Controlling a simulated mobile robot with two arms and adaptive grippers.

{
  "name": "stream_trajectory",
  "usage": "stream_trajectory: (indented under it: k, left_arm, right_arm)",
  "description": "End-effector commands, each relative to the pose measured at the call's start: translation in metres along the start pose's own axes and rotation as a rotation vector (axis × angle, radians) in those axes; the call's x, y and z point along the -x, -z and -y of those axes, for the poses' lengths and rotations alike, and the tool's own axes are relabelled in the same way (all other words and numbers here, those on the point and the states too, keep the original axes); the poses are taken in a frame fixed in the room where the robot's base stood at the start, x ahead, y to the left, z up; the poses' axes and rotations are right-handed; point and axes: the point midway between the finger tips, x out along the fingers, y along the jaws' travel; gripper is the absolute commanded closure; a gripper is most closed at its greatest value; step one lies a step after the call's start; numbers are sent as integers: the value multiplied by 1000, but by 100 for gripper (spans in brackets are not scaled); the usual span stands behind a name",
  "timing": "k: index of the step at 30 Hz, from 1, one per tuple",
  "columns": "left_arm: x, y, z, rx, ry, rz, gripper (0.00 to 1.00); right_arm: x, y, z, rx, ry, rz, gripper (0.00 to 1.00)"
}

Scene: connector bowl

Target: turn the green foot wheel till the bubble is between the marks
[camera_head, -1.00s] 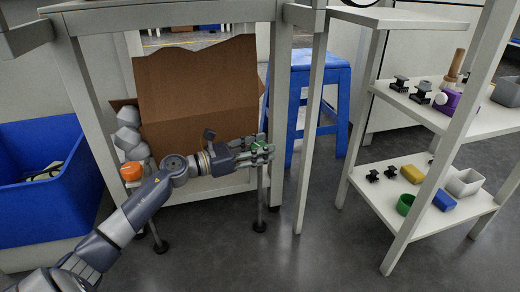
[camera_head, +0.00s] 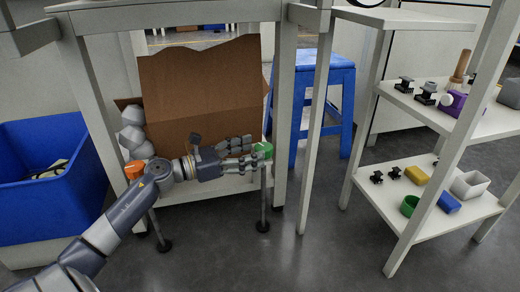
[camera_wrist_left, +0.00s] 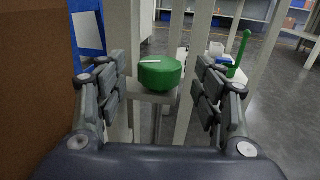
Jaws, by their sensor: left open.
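The green foot wheel (camera_head: 263,150) sits at the top of a thin post under the right side of the bench frame. It also shows in the left wrist view (camera_wrist_left: 160,72), with a white line on its top. My left gripper (camera_head: 250,154) points right at the wheel. In the left wrist view its fingers (camera_wrist_left: 162,92) are apart, one on each side of the wheel, with gaps between. An orange wheel (camera_head: 134,169) is on a second post at the left. I cannot make out the bubble or its marks. My right gripper is not in view.
A brown cardboard box (camera_head: 200,95) stands right behind my left gripper. A blue bin (camera_head: 45,205) is at the left and a blue stool (camera_head: 325,95) behind at the right. A white shelf (camera_head: 440,225) with small parts stands at the far right.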

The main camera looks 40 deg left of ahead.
Motion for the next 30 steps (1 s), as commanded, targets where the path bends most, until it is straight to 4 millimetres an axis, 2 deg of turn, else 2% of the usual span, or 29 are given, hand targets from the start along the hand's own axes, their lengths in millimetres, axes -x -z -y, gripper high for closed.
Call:
stream_trajectory:
  k: [3,9,30]
  left_arm:
    - [15,1,1,2,0,0,38]
    - [26,0,1,0,2,0,38]
    - [27,0,0,-1,2,1,38]
  right_arm:
    - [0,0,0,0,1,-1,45]
    - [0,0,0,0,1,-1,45]
    - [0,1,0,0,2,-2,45]
